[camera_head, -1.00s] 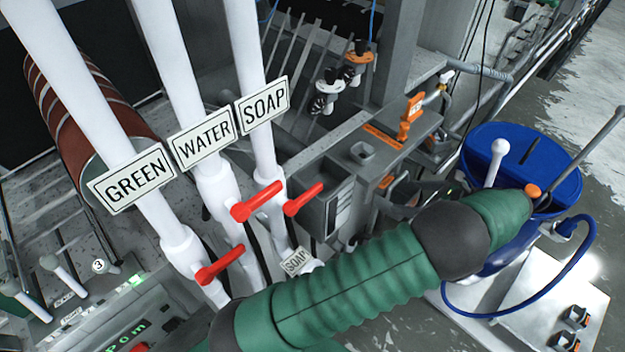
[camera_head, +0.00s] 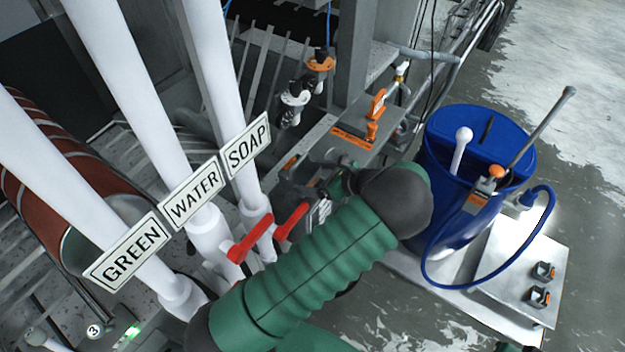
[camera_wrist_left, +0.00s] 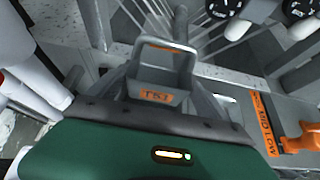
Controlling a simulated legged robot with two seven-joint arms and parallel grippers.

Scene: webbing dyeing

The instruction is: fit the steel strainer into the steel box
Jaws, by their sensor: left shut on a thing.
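My left gripper (camera_head: 312,182) is at the grey steel housing (camera_head: 352,122) with the orange label, beside the white pipes. It is partly hidden behind my green forearm. In the left wrist view it is shut on a grey metal piece (camera_wrist_left: 160,62) with a squared loop and an orange tag, which seems to be the steel strainer. The housing with the orange strip shows at the right of that view (camera_wrist_left: 228,90); I take it for the steel box. I cannot tell whether the held piece is inside it or above it. My right gripper is not in view.
White pipes with GREEN, WATER and SOAP signs (camera_head: 193,196) and red valve levers (camera_head: 250,238) stand close on the left. An orange handle (camera_head: 378,103) rises from the housing. A blue barrel (camera_head: 470,165) with a hose stands at the right.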

